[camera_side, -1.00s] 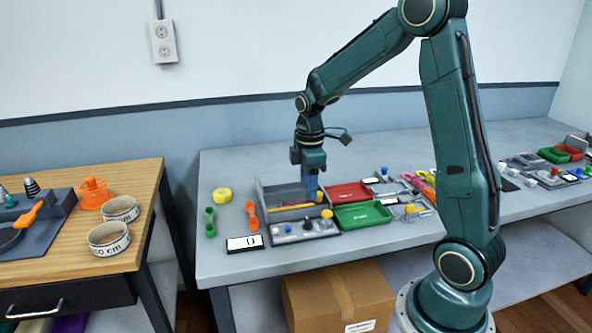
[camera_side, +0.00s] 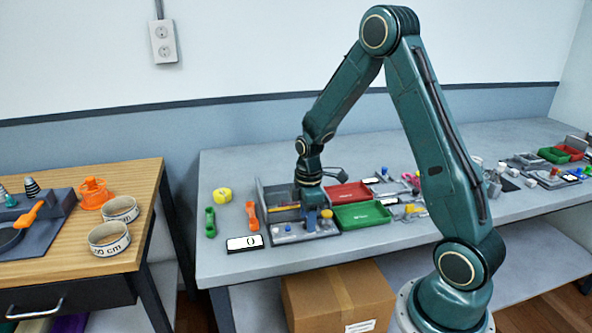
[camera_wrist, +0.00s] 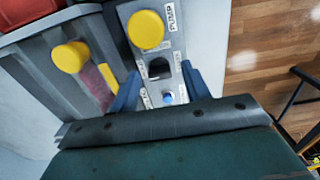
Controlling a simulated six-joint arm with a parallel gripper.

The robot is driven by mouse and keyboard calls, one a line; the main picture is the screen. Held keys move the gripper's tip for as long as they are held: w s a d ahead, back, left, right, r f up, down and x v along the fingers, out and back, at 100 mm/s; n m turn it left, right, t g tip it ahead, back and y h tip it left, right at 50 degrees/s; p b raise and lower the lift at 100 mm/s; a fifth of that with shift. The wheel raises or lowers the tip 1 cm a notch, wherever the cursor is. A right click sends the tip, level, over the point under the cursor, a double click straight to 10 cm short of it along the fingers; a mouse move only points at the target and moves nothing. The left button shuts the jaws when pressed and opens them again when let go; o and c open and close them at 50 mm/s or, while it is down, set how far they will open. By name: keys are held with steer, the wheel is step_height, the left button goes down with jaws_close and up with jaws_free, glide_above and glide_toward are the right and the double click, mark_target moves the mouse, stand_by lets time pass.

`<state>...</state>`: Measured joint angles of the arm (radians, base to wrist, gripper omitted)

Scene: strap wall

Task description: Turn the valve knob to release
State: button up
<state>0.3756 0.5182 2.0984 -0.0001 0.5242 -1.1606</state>
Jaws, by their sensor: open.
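A grey control panel (camera_wrist: 176,30) shows in the wrist view, with a black knob (camera_wrist: 159,68), which looks like the valve knob, and a large yellow button (camera_wrist: 146,29) labelled PUMP. A small blue-topped part (camera_wrist: 168,98) sits on the panel nearer my wrist. My gripper (camera_wrist: 161,76) is open, its two blue fingers on either side of the black knob, with nothing held. I cannot tell whether the fingers touch it. In the side view my gripper (camera_side: 312,224) is low over the panel (camera_side: 290,239), hiding the black knob, with the yellow button (camera_side: 326,214) just right.
A grey tray (camera_side: 268,203) stands behind the panel, and a second yellow knob (camera_wrist: 70,57) shows beside it in the wrist view. A green bin (camera_side: 362,215) and a red bin (camera_side: 348,194) are to the right. A display reading 0 (camera_side: 245,244) lies left.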

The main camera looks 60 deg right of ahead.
steer(key=shift+c, duration=0.5)
steer(key=c, duration=0.9)
